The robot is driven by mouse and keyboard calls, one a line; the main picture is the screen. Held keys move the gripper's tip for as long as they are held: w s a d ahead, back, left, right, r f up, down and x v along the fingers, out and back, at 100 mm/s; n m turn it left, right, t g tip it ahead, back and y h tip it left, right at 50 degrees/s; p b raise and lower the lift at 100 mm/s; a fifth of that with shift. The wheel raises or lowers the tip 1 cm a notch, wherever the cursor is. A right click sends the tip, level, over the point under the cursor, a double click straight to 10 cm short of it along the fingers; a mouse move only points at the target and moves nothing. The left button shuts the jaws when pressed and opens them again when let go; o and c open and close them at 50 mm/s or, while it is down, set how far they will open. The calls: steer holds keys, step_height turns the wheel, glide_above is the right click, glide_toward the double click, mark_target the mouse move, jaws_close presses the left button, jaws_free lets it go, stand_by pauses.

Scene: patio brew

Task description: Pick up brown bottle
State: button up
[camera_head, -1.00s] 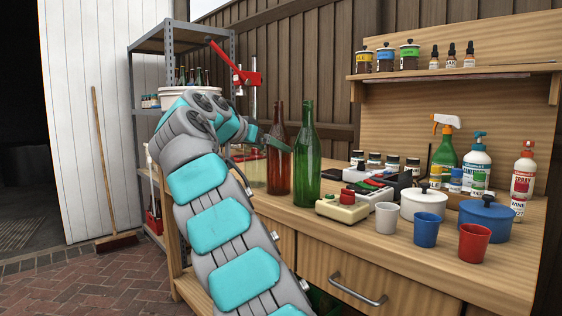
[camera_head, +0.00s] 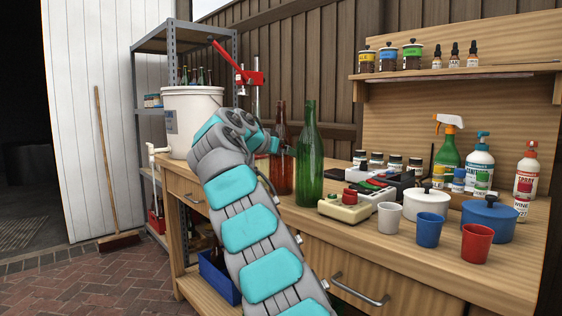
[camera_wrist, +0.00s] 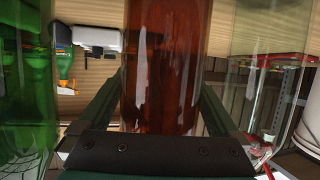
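The brown bottle (camera_head: 281,172) stands upright on the wooden workbench (camera_head: 405,250), just left of the green bottle (camera_head: 311,165). My gripper (camera_head: 282,148) is at the brown bottle's upper body. In the wrist view the reddish-brown bottle (camera_wrist: 163,60) fills the middle, between the two dark fingers of my gripper (camera_wrist: 162,88). The fingers are spread wide, one on each side of the glass. Whether they touch the glass is hard to tell. The green bottle (camera_wrist: 25,100) is close outside the left finger.
A clear glass vessel (camera_wrist: 275,85) is near the right finger in the wrist view. A white bucket (camera_head: 185,125) and red capper (camera_head: 250,77) are at the bench's left end. Switch boxes (camera_head: 343,207), cups (camera_head: 428,230) and pots (camera_head: 488,219) crowd the right.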

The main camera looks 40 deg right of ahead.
jaws_close()
stand_by(0.6)
steer(key=shift+r, duration=0.1)
